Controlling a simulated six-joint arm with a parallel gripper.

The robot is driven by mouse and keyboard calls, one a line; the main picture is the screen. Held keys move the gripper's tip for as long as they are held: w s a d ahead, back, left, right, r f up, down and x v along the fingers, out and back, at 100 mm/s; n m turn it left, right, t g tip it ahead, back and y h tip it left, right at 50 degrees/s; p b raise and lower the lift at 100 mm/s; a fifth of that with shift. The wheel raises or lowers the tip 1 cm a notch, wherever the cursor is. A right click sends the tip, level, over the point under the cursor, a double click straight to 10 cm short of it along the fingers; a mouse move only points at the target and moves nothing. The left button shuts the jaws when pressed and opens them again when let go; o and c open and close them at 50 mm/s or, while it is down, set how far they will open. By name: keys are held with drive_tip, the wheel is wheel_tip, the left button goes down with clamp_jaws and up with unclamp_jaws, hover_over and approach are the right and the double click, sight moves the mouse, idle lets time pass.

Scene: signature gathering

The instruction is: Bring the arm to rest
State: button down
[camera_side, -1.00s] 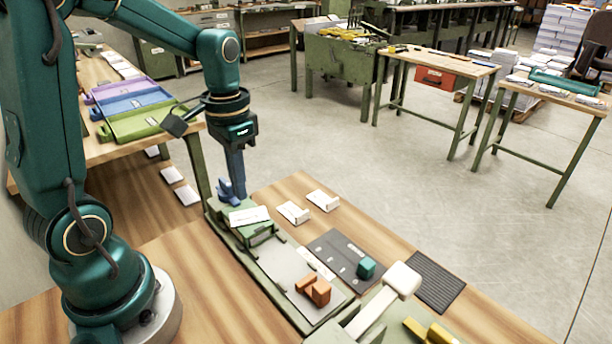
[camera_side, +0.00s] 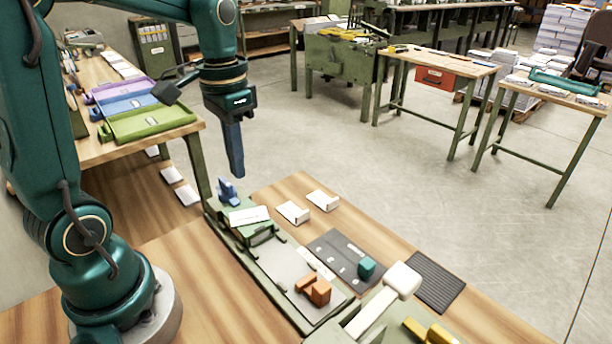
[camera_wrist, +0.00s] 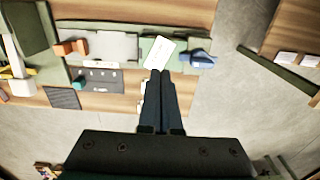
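My gripper (camera_side: 238,174) hangs pointing down in the side view, in the air above and behind the blue block (camera_side: 228,191). In the wrist view its two dark fingers (camera_wrist: 161,72) lie side by side with nothing seen between them, so it looks shut and empty. The blue block stands at the far end of the green fixture (camera_side: 212,206), apart from the fingers; it also shows in the wrist view (camera_wrist: 200,58). A white card (camera_side: 248,215) lies on the fixture beside it.
On the bench are an orange block (camera_side: 319,292), a teal block (camera_side: 366,267), a white-handled lever (camera_side: 402,280) and a ribbed black mat (camera_side: 438,281). Coloured trays (camera_side: 150,122) stand on the left table. Open floor lies right of my gripper.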

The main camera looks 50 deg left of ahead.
drive_tip(key=s+d+r+t, duration=0.1)
drive_tip(key=s+d+t, duration=0.4)
drive_tip(key=s+d, duration=0.2)
drive_tip(key=shift+d+r, duration=0.25)
drive_tip(key=shift+d, duration=0.35)
idle(1.0)
